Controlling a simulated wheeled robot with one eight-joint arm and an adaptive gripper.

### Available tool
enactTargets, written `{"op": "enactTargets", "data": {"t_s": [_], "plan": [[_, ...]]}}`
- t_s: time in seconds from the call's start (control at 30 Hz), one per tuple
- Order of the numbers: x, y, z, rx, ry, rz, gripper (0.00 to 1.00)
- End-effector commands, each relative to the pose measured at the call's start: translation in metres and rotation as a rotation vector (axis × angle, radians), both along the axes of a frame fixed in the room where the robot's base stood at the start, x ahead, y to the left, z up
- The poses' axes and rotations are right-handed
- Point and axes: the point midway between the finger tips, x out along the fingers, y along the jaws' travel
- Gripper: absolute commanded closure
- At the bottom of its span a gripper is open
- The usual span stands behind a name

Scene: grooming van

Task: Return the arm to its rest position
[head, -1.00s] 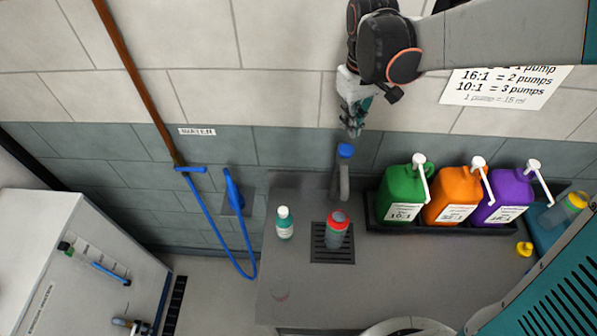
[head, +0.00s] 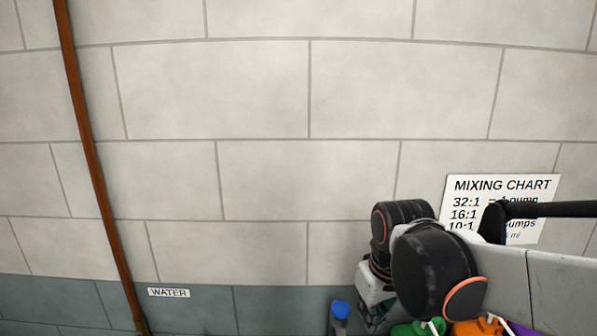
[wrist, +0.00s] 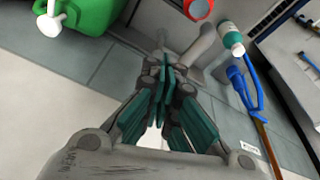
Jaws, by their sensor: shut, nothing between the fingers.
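My gripper (wrist: 163,68) shows in the wrist view with its teal fingers together and nothing between them. In the head view my arm reaches in from the right, and the gripper (head: 375,312) hangs low at the bottom edge, its fingertips partly out of frame. The blue-topped tap (head: 340,309) is just left of it. In the wrist view the grey tap spout (wrist: 195,55) is close beside the fingertips. I cannot tell whether they touch.
A green jug (wrist: 90,18) is at the upper left of the wrist view. A mixing chart (head: 500,190) and a copper pipe (head: 90,150) are on the wall.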

Motion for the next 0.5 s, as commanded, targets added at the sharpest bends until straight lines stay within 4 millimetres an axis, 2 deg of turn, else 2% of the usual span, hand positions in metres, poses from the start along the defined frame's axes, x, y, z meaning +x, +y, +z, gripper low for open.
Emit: {"op": "enactTargets", "data": {"t_s": [0.03, 0.27, 0.5], "plan": [[-0.010, -0.006, -0.019, 0.006, -0.022, -0.022, 1.00], [-0.041, -0.026, -0.059, 0.035, -0.133, -0.115, 1.00], [-0.074, -0.043, -0.109, 0.068, -0.250, -0.210, 1.00]]}}
